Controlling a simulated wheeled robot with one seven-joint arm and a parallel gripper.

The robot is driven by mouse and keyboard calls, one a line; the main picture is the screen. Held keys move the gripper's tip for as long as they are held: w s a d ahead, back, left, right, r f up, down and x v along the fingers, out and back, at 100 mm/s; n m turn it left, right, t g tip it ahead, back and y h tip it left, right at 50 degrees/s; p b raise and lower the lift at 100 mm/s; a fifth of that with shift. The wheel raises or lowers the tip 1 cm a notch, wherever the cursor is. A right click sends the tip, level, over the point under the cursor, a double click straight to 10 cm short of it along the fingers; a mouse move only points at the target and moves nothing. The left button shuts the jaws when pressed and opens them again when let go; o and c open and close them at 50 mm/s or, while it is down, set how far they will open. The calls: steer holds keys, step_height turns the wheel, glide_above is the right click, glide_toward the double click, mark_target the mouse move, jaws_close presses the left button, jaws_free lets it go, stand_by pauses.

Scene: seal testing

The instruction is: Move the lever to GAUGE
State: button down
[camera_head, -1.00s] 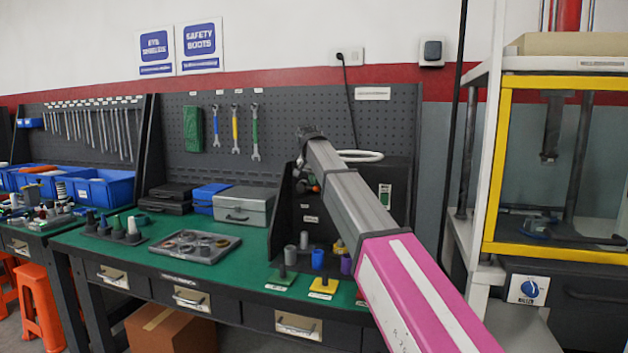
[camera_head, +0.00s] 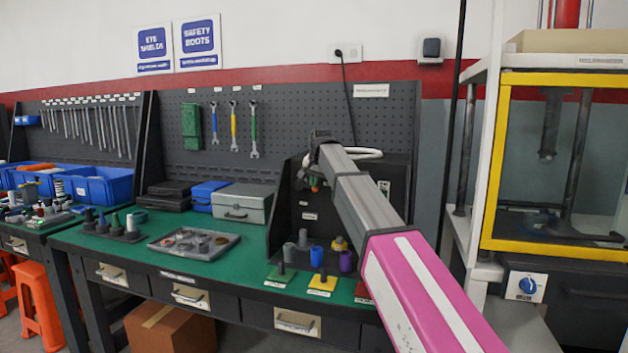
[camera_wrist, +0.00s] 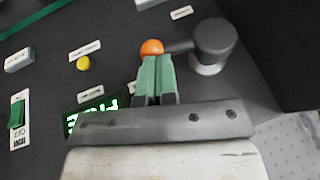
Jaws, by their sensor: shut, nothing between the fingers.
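In the wrist view the lever has an orange ball knob (camera_wrist: 151,47) on a short dark arm joined to a round grey hub (camera_wrist: 213,42). The lever's arm points left in that view. My gripper (camera_wrist: 156,60) has green fingers that are shut with nothing between them. The fingertips are right at the knob's lower edge, touching or nearly so. Small white labels surround the lever, but their words are too blurred to read, so I cannot tell which is GAUGE.
The panel also bears a yellow button (camera_wrist: 83,63), a lit green display (camera_wrist: 95,115) partly behind my gripper, and a green switch (camera_wrist: 17,114). Colored parts such as a blue cup (camera_head: 316,256) stand before the unit. A yellow-framed press (camera_head: 491,170) stands at right.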

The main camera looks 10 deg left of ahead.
steer(key=f+y, duration=0.2)
steer(key=y, duration=0.2)
steer(key=shift+s+d+f+m+t, duration=0.15)
steer(key=shift+d+f+m+t, duration=0.2)
steer(key=shift+f+m+t, duration=0.05)
steer(key=shift+w+a+f+m+t+y, duration=0.1)
steer(key=shift+a+f+m+t+y, duration=0.15)
steer(key=shift+f+y, duration=0.55)
steer(key=shift+w+a+f+m+t+y, duration=0.1)
steer(key=shift+a+f+m+t+y, duration=0.2)
steer(key=shift+y, duration=0.9)
steer(key=shift+a+f+m+t+y, duration=0.1)
steer(key=shift+f+m+t+y, duration=0.15)
steer(key=shift+f+y, duration=0.6)
steer(key=shift+w+a+f, duration=0.15)
steer(key=shift+a+f, duration=0.5)
steer(key=shift+a, duration=0.35)
glide_toward(310, 201)
steer(key=s+d+f, duration=0.1)
steer(key=s+d, duration=0.3)
steer(key=s, duration=0.2)
steer(key=shift+s+d+f, duration=0.25)
steer(key=shift+d+f, duration=0.1)
steer(key=shift+d, duration=0.05)
